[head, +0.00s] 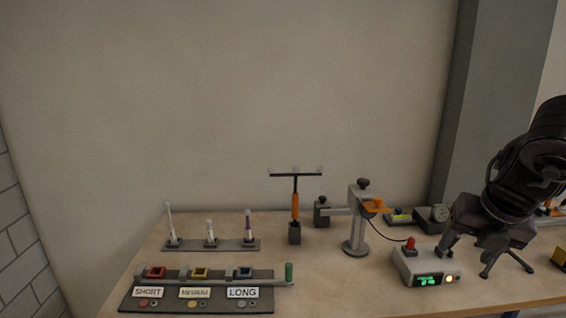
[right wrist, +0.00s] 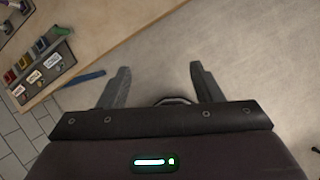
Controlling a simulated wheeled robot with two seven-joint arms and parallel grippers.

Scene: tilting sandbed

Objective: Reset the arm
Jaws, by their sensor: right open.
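My right gripper (head: 487,262) hangs at the right of the head view, in front of the right part of the table, its dark fingers apart. In the right wrist view it (right wrist: 160,85) is open with nothing between its fingertips; a pale grey surface shows behind them. My left gripper is in neither view. A grey stand (head: 355,230) with an orange piece (head: 376,205) on its side arm stands at mid table. A light box (head: 425,270) with a red knob (head: 409,243) and lit green display is left of my right gripper, partly overlapped by it.
A label board (head: 195,304) marked SHORT, MEDIUM and LONG lies at the front left of the table. Behind it, a rack (head: 228,245) holds upright rods. An orange-handled T-shaped tool (head: 295,205) stands in a dark block. Small grey devices (head: 432,217) sit behind the box.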

